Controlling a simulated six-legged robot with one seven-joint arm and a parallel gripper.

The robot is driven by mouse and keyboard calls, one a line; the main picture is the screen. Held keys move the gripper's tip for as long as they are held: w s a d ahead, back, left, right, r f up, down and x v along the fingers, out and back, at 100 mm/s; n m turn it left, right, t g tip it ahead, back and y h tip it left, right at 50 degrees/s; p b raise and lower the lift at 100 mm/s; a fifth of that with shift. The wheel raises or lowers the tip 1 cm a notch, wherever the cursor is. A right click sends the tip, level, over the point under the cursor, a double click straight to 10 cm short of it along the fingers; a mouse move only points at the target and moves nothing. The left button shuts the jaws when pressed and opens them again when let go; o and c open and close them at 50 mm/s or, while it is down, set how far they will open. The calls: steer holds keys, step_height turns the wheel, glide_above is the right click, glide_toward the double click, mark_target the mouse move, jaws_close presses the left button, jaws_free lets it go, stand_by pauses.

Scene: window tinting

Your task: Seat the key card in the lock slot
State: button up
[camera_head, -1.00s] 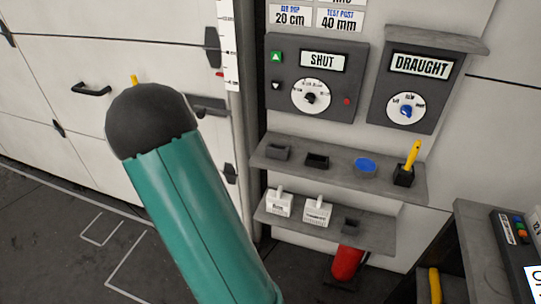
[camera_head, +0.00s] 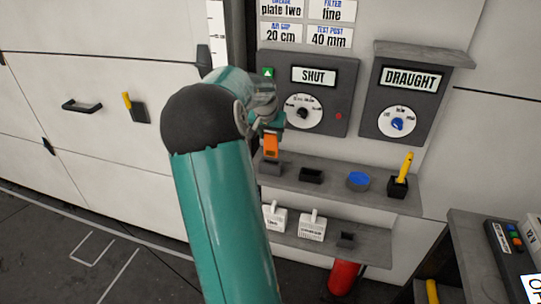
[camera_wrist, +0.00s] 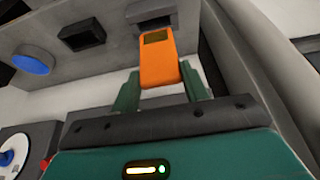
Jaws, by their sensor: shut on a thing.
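An orange card-like piece with a dark window (camera_wrist: 158,58) is between the two green fingers of my gripper (camera_wrist: 160,82), which is shut on it. I take it as the key card. In the head view the orange piece (camera_head: 271,146) is upright at the left end of the upper shelf, right over a grey slotted holder (camera_head: 270,168). This holder (camera_wrist: 149,14) also shows in the wrist view, close to the card's far end. I cannot tell whether the card's end is inside it. No part is labelled as the lock slot.
The upper shelf (camera_head: 330,184) also carries a black socket (camera_head: 311,175), a blue disc (camera_head: 358,181) and a black cup with a yellow stick (camera_head: 401,179). White labelled blocks stand on the lower shelf (camera_head: 376,254).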

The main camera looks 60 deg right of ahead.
mark_target(271, 150)
steer(key=shift+f, duration=3)
steer(key=o, duration=1.3)
steer(key=shift+f, duration=0.1)
